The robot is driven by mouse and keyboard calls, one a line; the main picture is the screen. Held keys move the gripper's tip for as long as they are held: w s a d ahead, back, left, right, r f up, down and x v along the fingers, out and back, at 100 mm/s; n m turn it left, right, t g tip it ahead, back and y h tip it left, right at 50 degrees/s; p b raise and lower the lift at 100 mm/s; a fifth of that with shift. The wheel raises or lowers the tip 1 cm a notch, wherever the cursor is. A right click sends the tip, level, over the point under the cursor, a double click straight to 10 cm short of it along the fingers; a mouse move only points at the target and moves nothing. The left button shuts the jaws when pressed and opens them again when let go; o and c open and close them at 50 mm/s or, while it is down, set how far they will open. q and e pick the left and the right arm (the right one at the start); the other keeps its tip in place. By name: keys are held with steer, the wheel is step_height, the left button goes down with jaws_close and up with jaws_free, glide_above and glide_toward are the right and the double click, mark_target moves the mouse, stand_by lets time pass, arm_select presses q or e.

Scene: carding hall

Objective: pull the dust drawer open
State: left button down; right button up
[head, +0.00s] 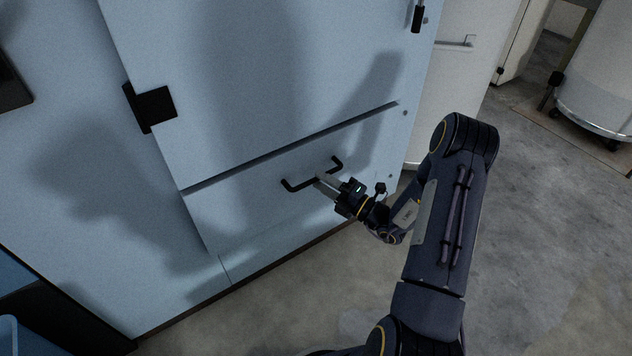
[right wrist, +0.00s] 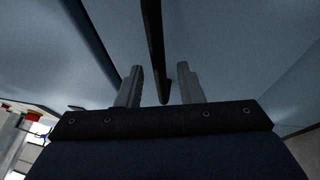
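The dust drawer (head: 240,215) is the low pale blue front panel of the machine in the head view, under a dark slanting gap. Its front looks about flush with the machine. Its black bar handle (head: 298,187) has two bent ends. My right gripper (head: 322,181) is at the middle of this handle. In the right wrist view the black handle bar (right wrist: 155,45) runs between the two grey fingers of my right gripper (right wrist: 159,82). Space shows on both sides of the bar, so the gripper is open around it. My left gripper is not in view.
A large panel (head: 240,80) with a black latch (head: 153,108) is above the drawer. A white cabinet (head: 450,90) stands right of the machine. A wheeled white drum (head: 600,95) is at the far right. Concrete floor (head: 550,240) lies clear in front.

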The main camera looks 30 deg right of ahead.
steer(key=shift+x, duration=1.15)
steer(key=shift+c, duration=0.2)
jaws_close()
